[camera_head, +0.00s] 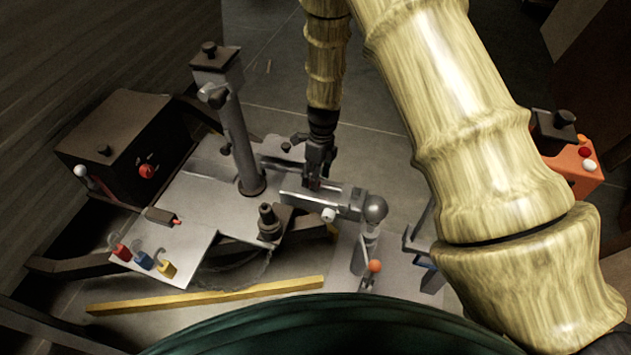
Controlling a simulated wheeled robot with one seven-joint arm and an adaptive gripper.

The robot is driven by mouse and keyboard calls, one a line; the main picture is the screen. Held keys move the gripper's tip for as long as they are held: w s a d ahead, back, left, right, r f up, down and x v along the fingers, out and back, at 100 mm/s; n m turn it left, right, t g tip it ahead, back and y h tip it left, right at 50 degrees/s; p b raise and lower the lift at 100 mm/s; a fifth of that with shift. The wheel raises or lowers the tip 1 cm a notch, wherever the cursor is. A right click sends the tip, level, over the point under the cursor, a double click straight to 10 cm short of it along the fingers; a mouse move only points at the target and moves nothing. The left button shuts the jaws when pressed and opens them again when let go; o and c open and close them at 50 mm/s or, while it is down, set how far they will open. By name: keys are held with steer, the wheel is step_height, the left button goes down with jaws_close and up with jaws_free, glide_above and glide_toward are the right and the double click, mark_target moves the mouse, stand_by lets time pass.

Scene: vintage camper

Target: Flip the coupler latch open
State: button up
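The grey coupler (350,198) sits at the front end of the grey trailer tongue plate, beside a round tow ball (375,208). My gripper (315,178) points down from above and is at the top of the coupler, with its fingertips at or very near the surface. A small dark and reddish part (316,184) shows at the fingertips; it may be the latch, but the fingers largely cover it. I cannot tell whether the fingers touch or hold it, or how far apart they are.
A jack post (234,130) stands behind and left of the coupler. A dark box (125,145) is at far left, with coloured plugs (142,258) in front. A yellow bar (205,297) lies in front. An orange-knobbed lever (375,266) stands near the ball. My arm blocks the right side.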

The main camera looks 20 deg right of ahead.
steer(key=shift+s+a+f, duration=0.1)
steer(key=shift+s+f, duration=0.05)
steer(key=shift+f, duration=0.95)
steer(key=shift+c, duration=0.2)
jaws_close()
steer(key=shift+r, duration=0.1)
